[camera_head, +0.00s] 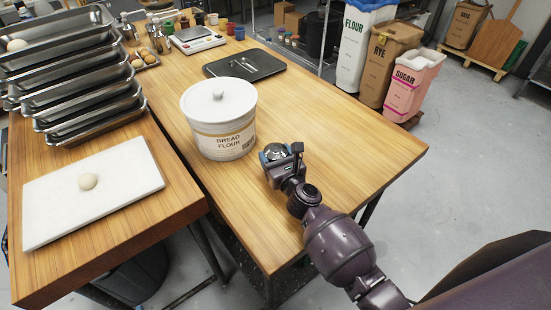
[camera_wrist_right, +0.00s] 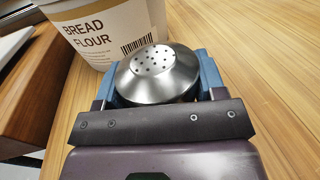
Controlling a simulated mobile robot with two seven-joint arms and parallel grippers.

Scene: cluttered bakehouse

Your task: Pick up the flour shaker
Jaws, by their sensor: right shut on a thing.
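The flour shaker is a metal shaker with a domed, perforated top (camera_wrist_right: 153,68). In the head view only a little of the shaker (camera_head: 275,152) shows between the jaws. My right gripper (camera_head: 279,154) is shut on it, with a blue finger on either side. In the right wrist view the right gripper (camera_wrist_right: 155,82) holds the shaker with its holed top facing the camera. The shaker's lower part is hidden, so I cannot tell whether it touches the table. My left gripper is not in view.
A white bread flour tub (camera_head: 220,140) stands close to the left of my right gripper; it also shows in the wrist view (camera_wrist_right: 110,30). A dark tray (camera_head: 244,66) lies behind. A white board (camera_head: 92,190) with dough is on the left table. The table's right side is clear.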

